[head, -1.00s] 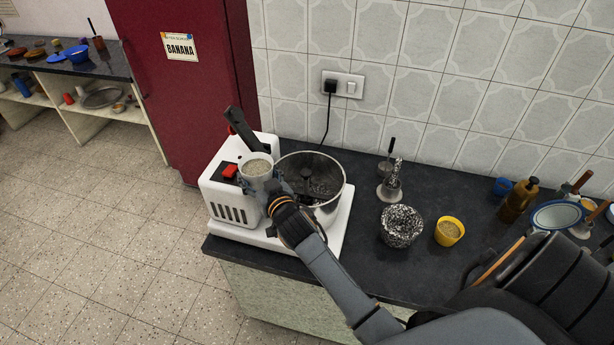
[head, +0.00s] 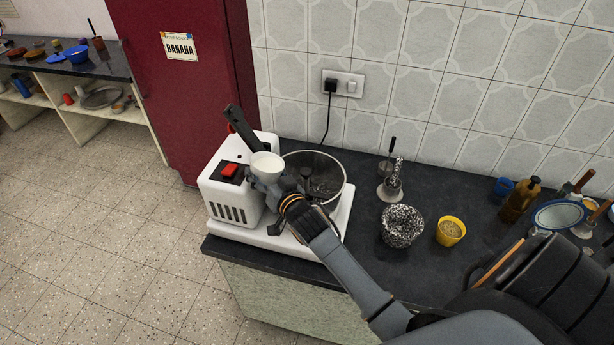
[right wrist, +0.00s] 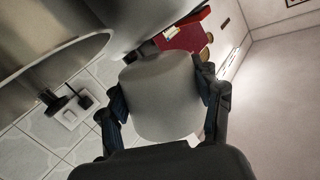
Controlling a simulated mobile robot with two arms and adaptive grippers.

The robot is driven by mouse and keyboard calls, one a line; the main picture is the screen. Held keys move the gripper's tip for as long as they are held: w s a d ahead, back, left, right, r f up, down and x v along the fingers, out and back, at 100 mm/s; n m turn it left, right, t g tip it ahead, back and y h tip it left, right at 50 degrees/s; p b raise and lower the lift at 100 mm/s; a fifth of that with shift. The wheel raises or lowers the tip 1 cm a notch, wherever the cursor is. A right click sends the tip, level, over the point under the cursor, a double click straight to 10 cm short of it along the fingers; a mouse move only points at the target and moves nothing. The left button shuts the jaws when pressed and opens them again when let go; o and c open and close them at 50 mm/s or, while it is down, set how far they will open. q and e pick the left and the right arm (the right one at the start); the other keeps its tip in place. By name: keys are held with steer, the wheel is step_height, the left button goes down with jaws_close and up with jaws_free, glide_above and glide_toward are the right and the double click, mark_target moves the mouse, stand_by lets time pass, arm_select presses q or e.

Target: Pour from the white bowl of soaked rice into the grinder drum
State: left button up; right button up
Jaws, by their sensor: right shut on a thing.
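My right gripper (head: 266,182) is shut on the white bowl (head: 266,162) beside the left rim of the grinder drum (head: 331,197). The bowl's mouth faces up in the head view and its inside looks plain white, with no rice showing. In the right wrist view the bowl (right wrist: 163,98) sits between both fingers of the gripper (right wrist: 163,105), and the steel drum (right wrist: 45,65) curves in at the upper left. The drum is open on top with a dark part inside; its contents are hard to make out. My left gripper is not in view.
The white grinder base (head: 232,207) stands at the counter's left end, a dark arm (head: 240,128) rising from it. To the right are a speckled bowl (head: 402,228), a yellow cup (head: 450,231), and a steel stand (head: 391,188). A brown bottle (head: 519,199) stands farther right.

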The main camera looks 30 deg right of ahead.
steer(key=shift+d+f+m+b, duration=0.2)
steer(key=shift+d+m+b, duration=0.15)
steer(key=shift+d+m, duration=0.15)
stand_by(0.6)
steer(key=shift+d+f+m+y+b, duration=0.15)
steer(key=shift+d+m+y+b, duration=0.15)
steer(key=shift+d+m, duration=0.1)
steer(key=shift+d+f+m+b, duration=0.15)
steer(key=shift+d+m+b, duration=0.1)
steer(key=shift+m+b, duration=0.05)
steer(key=shift+s, duration=0.1)
stand_by(0.4)
steer(key=shift+d+f+m+b, duration=0.15)
steer(key=shift+d+m+b, duration=0.15)
steer(key=shift+m+b, duration=0.1)
steer(key=shift+d+f+m, duration=0.15)
steer(key=shift+m, duration=0.15)
